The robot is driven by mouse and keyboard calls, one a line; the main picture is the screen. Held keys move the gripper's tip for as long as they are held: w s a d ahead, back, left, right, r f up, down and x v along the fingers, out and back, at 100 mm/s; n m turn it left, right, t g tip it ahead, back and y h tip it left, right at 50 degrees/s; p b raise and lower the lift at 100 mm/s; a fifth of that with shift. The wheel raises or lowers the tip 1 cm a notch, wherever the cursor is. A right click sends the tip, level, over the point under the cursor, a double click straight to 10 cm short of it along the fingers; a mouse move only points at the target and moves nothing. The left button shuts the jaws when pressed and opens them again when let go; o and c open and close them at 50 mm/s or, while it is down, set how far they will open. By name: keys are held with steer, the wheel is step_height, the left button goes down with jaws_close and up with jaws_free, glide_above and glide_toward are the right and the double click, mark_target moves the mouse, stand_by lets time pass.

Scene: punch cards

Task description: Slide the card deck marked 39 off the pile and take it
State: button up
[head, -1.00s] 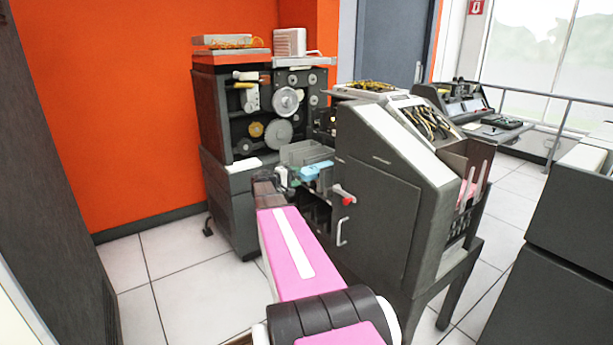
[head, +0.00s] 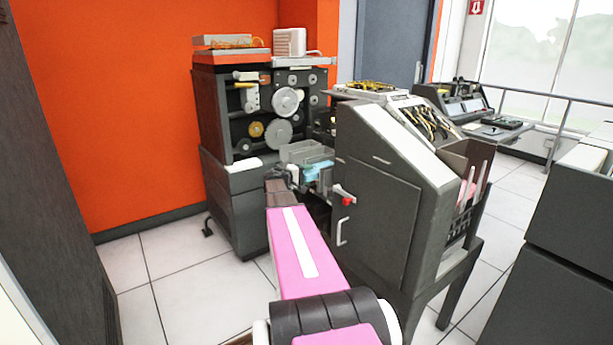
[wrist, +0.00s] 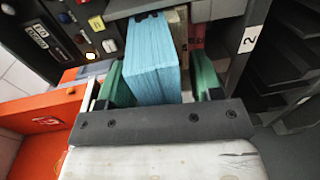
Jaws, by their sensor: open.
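A light blue card deck (wrist: 155,65) stands between the two green fingers of my gripper (wrist: 157,76) in the wrist view. The fingers are apart, one on each side of it. I cannot tell whether either finger touches it. No number is readable on the blue deck. A beige card deck (wrist: 179,35) is just behind and right of it, partly hidden. In the head view the blue deck (head: 318,170) shows by the grey tray beside the machine, and my arm mostly hides the gripper there.
A dark cabinet machine (head: 375,225) with a red-tipped handle (head: 343,194) stands close to the right of my arm. A machine with reels (head: 285,102) stands behind. In the wrist view, an orange surface (wrist: 40,125) is at the left and dark shelves (wrist: 295,45) are at the right.

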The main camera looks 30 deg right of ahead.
steer(key=c, duration=1)
steer(key=shift+o, duration=0.2)
steer(key=shift+r, duration=0.25)
steer(key=shift+r, duration=1.35)
steer(key=shift+c, duration=0.5)
steer(key=s+a, duration=0.2)
steer(key=a, duration=2.2)
